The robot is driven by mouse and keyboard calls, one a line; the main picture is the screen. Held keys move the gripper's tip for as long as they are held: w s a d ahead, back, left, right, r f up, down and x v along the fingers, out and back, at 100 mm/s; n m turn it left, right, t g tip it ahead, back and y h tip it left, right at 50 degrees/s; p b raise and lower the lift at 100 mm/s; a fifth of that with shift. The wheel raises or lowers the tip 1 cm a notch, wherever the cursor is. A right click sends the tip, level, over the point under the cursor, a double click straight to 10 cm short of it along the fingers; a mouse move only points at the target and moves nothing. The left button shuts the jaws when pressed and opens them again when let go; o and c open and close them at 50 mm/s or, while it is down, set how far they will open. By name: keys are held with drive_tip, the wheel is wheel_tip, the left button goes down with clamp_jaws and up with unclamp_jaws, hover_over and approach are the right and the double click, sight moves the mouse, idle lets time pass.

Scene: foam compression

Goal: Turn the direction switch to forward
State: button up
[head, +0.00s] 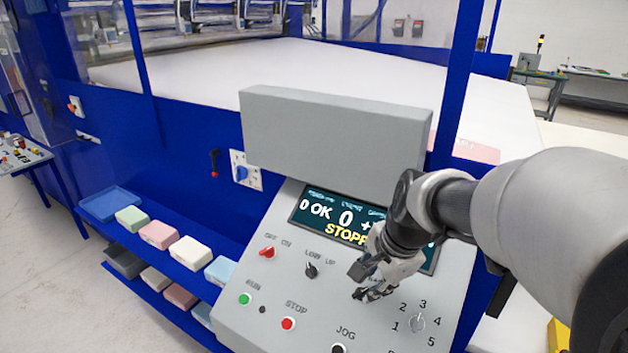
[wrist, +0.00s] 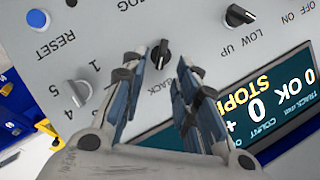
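The direction switch is a black knob (wrist: 160,54) on the grey sloped control panel (head: 250,325). Its label, partly covered, seems to read BACK in the wrist view; the other label is hidden. I cannot tell surely which way the knob points. My gripper (head: 361,282) is open and empty over the panel, below the display. In the wrist view my gripper (wrist: 160,68) has one finger on each side of the knob, with gaps; contact does not show. In the head view my gripper hides the knob.
A numbered rotary knob (head: 417,322) is right of my gripper, and a LOW/UP knob (head: 311,270) is left. A red switch (head: 267,252), green button (head: 244,299) and red STOP button (head: 288,323) are farther left. The display (head: 318,212) reads STOPP, partly covered. A grey box (head: 335,130) overhangs the panel.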

sight(360, 293)
drive_tip(key=shift+x, duration=1.45)
drive_tip(key=shift+c, duration=0.2)
clamp_jaws()
